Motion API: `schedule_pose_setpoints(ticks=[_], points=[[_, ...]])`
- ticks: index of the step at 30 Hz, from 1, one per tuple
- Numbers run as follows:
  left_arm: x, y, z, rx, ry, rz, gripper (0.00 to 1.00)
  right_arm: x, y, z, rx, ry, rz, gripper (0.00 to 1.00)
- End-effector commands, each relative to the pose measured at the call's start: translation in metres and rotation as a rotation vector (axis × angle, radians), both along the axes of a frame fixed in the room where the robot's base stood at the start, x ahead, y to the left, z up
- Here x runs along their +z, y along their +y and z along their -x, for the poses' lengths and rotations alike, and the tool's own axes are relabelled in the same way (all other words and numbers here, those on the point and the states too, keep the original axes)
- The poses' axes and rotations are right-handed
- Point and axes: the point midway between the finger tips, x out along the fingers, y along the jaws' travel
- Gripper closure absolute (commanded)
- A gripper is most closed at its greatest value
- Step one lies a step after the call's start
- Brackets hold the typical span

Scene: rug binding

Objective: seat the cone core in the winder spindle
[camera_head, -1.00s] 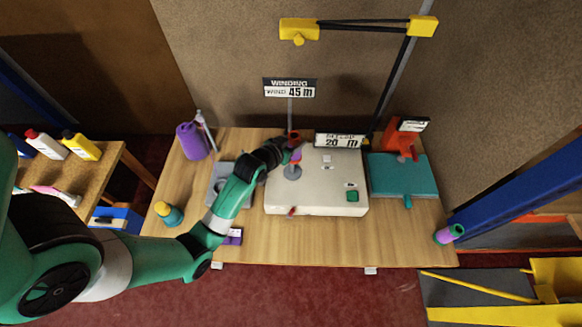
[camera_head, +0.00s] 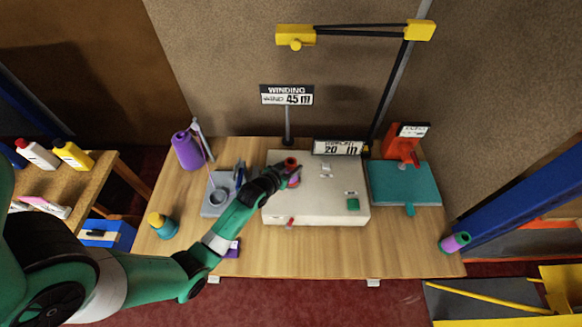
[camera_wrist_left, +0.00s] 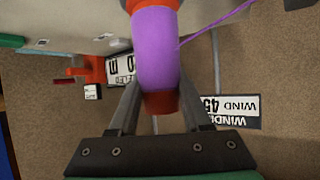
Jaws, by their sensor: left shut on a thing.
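The cone core (camera_head: 294,181) is purple with red ends. My left gripper (camera_head: 285,173) is shut on it above the left part of the cream winder box (camera_head: 325,203). In the left wrist view the core (camera_wrist_left: 156,48) sits between the two fingers of the gripper (camera_wrist_left: 160,95), with one red end near the palm and the other at the top edge. The winder spindle is hidden behind the core and gripper, so I cannot tell whether the core touches it. My right gripper is not in view.
A thin purple thread (camera_wrist_left: 212,25) runs off the core. A purple yarn cone (camera_head: 187,150) and a grey tray (camera_head: 215,207) stand left. A sign post (camera_head: 288,125) rises behind the winder; a teal block (camera_head: 403,184) lies right.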

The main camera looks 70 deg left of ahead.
Motion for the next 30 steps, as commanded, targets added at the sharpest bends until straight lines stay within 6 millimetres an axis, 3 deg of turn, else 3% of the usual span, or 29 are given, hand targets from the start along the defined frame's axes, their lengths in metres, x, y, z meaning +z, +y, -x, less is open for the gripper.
schedule_pose_setpoints(ticks=[6, 7, 12, 23, 30], points=[[-0.003, 0.0, 0.0, 0.0, -0.001, -0.001, 1.0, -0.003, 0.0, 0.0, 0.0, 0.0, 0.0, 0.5], [-0.003, 0.0, 0.0, 0.0, -0.001, -0.001, 0.5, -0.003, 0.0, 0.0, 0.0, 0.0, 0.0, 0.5], [-0.002, 0.0, 0.0, 0.0, 0.0, 0.0, 0.22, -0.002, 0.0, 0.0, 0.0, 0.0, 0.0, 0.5], [0.004, -0.001, 0.002, 0.0, 0.0, 0.0, 0.22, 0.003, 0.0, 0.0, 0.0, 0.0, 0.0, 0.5], [0.029, -0.026, 0.038, 0.0, 0.001, 0.0, 0.22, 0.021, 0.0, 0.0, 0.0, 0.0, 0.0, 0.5]])
